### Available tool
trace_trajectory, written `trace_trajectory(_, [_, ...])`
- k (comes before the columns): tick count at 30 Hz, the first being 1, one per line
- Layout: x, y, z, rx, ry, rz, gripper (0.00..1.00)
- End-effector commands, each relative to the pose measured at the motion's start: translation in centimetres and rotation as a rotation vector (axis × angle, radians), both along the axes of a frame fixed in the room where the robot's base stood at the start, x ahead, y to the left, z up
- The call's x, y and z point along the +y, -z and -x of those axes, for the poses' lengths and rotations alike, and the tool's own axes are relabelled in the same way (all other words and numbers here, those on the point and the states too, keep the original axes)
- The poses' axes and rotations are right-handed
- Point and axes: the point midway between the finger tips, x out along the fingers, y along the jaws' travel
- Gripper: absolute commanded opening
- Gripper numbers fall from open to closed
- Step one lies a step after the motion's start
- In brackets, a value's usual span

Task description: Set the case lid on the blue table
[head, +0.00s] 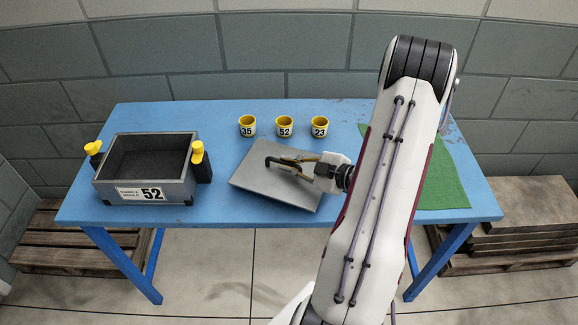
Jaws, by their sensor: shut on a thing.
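The case lid is a flat grey metal plate (262,188) with a dark bar handle (277,160) on top. It is at the middle of the blue table (225,212), turned at an angle, right of the open case (118,182). My gripper (284,163) reaches in from the right and is shut on the lid's handle. The lid looks level and very near or on the tabletop; I cannot tell whether it touches. My gripper and wrist cover part of the lid's right side.
The grey case is marked 52 and has yellow-topped black clamps (199,160) at its sides. Three yellow cups (284,126) numbered 35, 52 and 23 stand behind the lid. A green mat (450,180) lies at the right, partly behind my arm. Pallets stand on the floor both sides.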

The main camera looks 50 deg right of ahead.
Motion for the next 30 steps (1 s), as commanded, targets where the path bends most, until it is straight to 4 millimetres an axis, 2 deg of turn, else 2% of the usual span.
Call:
trace_trajectory(6, [-0.01, 1.02, -0.02, -0.002, 0.000, 0.002, 0.00])
trace_trajectory(20, [0.00, 1.36, -0.01, -0.002, 0.000, 0.001, 0.00])
trace_trajectory(21, [0.01, 1.37, 0.00, 0.000, 0.000, 0.001, 0.19])
trace_trajectory(22, [0.01, 1.37, 0.01, 0.000, 0.000, 0.001, 0.26])
trace_trajectory(30, [0.01, 1.36, 0.00, 0.000, 0.000, 0.001, 0.26])
